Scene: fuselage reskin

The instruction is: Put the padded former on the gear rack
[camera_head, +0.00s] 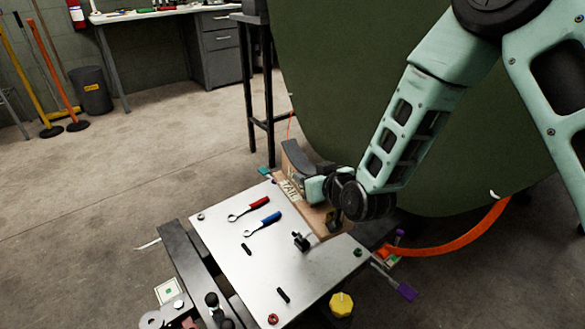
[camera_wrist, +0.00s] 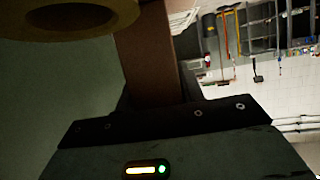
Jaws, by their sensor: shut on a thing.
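The padded former (camera_head: 299,161), as I take it, is a dark grey curved pad above a wooden board marked with letters, just beyond the metal plate. My gripper (camera_head: 313,185) is at its right end and appears closed on it; my wrist partly hides the contact. In the wrist view, a brown wooden piece (camera_wrist: 150,55) rises from the dark end of my gripper (camera_wrist: 165,115); the fingertips are not clear there. I cannot single out the gear rack with certainty.
A metal plate (camera_head: 225,235) holds a red-handled tool (camera_head: 259,202), a blue-handled tool (camera_head: 271,217) and small black fittings. A large green curved panel (camera_head: 370,90) stands close behind. An orange hose (camera_head: 460,245) lies at right. Open floor (camera_head: 100,190) is at left.

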